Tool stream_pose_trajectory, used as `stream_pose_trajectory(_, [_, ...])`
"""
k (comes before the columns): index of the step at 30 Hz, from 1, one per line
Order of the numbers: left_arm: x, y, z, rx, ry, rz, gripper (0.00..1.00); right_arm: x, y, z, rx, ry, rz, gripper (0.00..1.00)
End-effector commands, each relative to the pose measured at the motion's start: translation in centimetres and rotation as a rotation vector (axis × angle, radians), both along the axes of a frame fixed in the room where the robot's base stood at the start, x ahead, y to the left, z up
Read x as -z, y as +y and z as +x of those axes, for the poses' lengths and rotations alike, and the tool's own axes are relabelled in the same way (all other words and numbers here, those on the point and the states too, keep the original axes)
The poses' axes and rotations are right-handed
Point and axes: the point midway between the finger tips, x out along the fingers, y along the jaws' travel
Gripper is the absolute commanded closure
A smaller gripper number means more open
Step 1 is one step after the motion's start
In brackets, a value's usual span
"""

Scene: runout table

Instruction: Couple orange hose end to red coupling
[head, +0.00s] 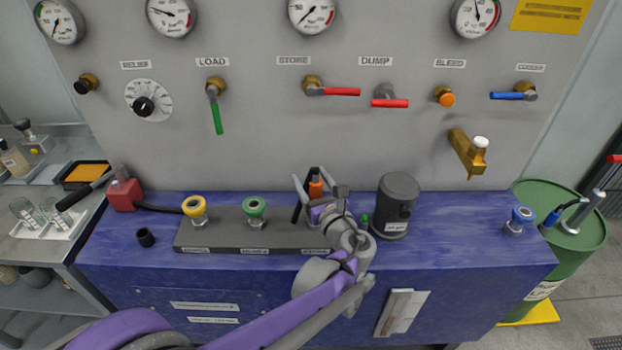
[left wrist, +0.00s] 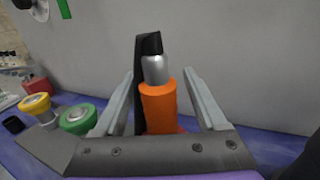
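The orange hose end (head: 315,188) stands upright at the third place of the grey manifold bar (head: 220,240). In the left wrist view the hose end (left wrist: 158,108) has a silver collar and black tip on top, with a black hose strip behind it. My left gripper (head: 316,182) is open, its fingers on either side of the hose end with gaps showing. A sliver of red, probably the red coupling (left wrist: 182,130), shows low beside the orange body. The coupling is mostly hidden by my gripper, so I cannot tell whether the hose end is seated. My right gripper is not in view.
Yellow (head: 194,208) and green (head: 255,209) couplings stand left on the bar. A dark grey canister (head: 397,205) stands close right of my gripper. A blue coupling (head: 520,219) is far right. The panel with valve handles rises behind.

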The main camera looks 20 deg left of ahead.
Motion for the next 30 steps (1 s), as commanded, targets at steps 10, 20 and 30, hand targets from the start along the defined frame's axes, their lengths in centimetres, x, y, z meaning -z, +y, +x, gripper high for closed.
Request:
stream_pose_trajectory(10, [0.0,-0.8,-0.8,0.002,0.0,-0.001,0.27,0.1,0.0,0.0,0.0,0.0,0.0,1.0])
stream_pose_trajectory(20, [0.0,-4.7,-5.9,0.005,-0.001,-0.001,0.27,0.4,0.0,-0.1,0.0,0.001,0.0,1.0])
stream_pose_trajectory(30, [0.0,-6.6,-8.6,0.0,0.0,0.0,0.27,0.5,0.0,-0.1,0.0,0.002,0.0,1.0])
